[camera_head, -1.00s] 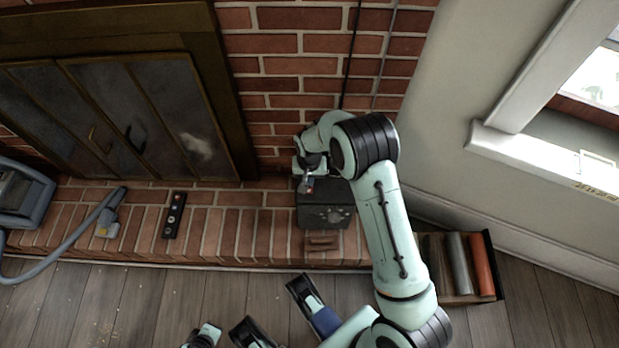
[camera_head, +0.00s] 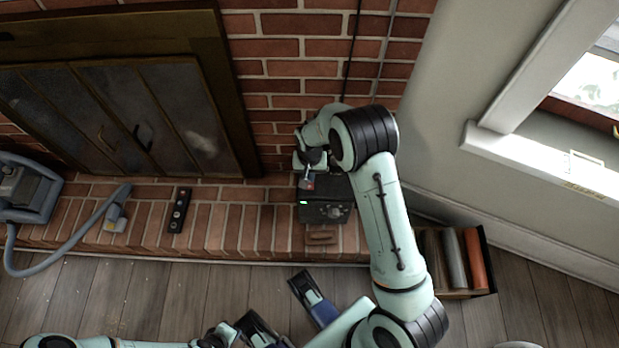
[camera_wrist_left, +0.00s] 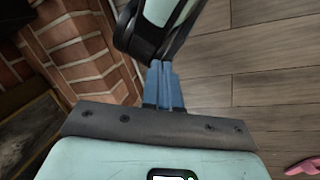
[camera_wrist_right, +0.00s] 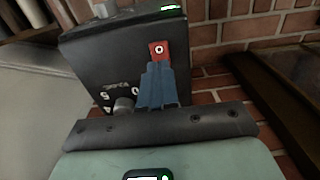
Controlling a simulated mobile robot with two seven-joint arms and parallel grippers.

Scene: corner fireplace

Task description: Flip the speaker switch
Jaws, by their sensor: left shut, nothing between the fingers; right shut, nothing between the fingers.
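The speaker (camera_head: 338,188) is a dark box on the brick hearth, partly hidden by my right arm in the head view. In the right wrist view the speaker (camera_wrist_right: 88,62) fills the upper left, with a round knob (camera_wrist_right: 123,105) and a lit green light (camera_wrist_right: 170,8). A red switch with a white ring (camera_wrist_right: 159,48) is on its face. My right gripper (camera_wrist_right: 157,68) is shut and empty, its blue fingertips at the lower edge of the switch; I cannot tell whether they touch it. My left gripper (camera_wrist_left: 161,66) is shut and empty, away from the speaker, beside a dark arm link.
A remote-like dark strip (camera_head: 179,210) and a grey vacuum cleaner (camera_head: 27,188) with its hose lie to the left on the hearth. A small brown object (camera_head: 321,237) lies before the speaker. A box of rolls or books (camera_head: 485,262) stands right. The fireplace doors (camera_head: 130,120) are behind.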

